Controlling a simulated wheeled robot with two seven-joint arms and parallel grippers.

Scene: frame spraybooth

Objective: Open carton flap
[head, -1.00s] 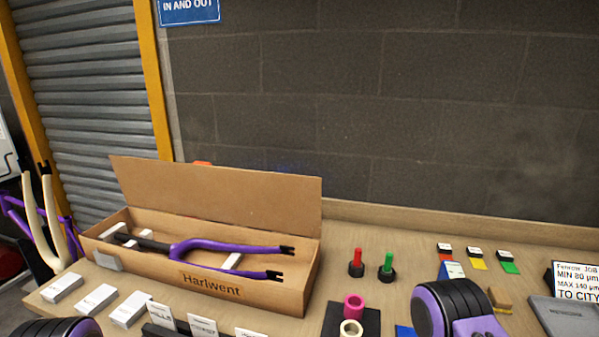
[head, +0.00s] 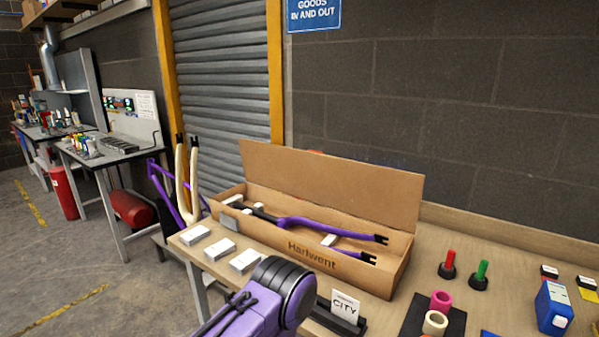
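The long brown carton (head: 300,247), marked "Hartwent", stands on the wooden bench. Its flap (head: 332,186) stands up along the back edge, leaning slightly back, so the carton's top is open. A purple fork (head: 310,225) with a dark steerer lies inside, with white blocks around it. A purple and black part of my arm shows at the bottom, in front of the carton. Neither of my grippers shows in the head view.
White boxes (head: 218,248) lie left of the carton on the bench (head: 385,312). A "CITY" card (head: 345,305) stands in front. Red (head: 448,264) and green (head: 480,275) plugs, tape rolls (head: 437,311) and a blue device (head: 554,307) are right. Cream forks (head: 187,180) stand beyond the left end.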

